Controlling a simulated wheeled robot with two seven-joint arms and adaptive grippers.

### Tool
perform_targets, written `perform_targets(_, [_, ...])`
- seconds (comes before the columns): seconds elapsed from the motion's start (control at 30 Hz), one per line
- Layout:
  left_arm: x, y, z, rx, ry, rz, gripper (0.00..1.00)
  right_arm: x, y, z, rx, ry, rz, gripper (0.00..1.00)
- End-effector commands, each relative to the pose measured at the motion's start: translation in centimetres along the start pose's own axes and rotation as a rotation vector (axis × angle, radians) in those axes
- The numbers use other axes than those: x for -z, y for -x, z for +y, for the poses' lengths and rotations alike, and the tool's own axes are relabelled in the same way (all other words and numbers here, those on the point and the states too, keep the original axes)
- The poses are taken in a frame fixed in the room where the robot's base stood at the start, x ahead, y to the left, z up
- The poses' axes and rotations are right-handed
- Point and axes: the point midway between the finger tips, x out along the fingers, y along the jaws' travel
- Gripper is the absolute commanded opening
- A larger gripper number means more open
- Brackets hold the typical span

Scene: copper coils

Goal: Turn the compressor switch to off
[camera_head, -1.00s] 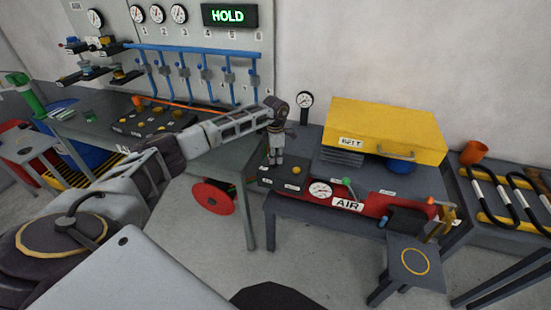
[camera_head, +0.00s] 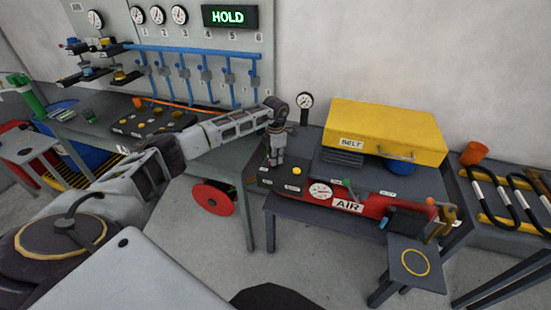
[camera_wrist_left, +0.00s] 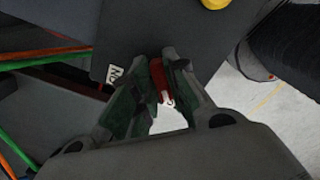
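The compressor (camera_head: 372,203) is a red tank marked AIR, with a gauge, on a low table. A dark control box (camera_head: 284,180) with a yellow button (camera_head: 297,170) sits at its left end. My left gripper (camera_head: 273,162) points down onto the left part of this box and hides the switch in the head view. In the left wrist view, a red switch lever (camera_wrist_left: 160,80) stands between the close-set fingertips of my left gripper (camera_wrist_left: 161,84), which seem shut on it. A label reading ON, upside down (camera_wrist_left: 115,75), lies to the left. My right gripper is out of view.
A yellow belt cover (camera_head: 385,130) stands behind the compressor. A red wheel (camera_head: 212,198) is below left. A small stool (camera_head: 413,266) stands front right.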

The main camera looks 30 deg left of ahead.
Motion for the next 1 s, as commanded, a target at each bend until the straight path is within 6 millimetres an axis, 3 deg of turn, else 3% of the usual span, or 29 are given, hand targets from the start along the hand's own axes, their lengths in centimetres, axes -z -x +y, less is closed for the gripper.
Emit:
perform_targets(0.03, [0.0,0.1,0.1,-0.001,0.001,-0.002,0.23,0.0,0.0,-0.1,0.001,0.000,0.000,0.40])
perform_targets(0.13, [0.0,0.1,0.1,-0.001,0.000,-0.001,0.36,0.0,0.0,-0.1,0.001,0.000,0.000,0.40])
perform_targets(0.63, [0.0,0.6,0.0,0.000,-0.001,-0.001,0.36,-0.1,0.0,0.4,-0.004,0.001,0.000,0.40])
perform_targets(1.0, [0.0,4.8,0.1,-0.002,-0.001,-0.003,0.36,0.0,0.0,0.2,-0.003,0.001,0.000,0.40])
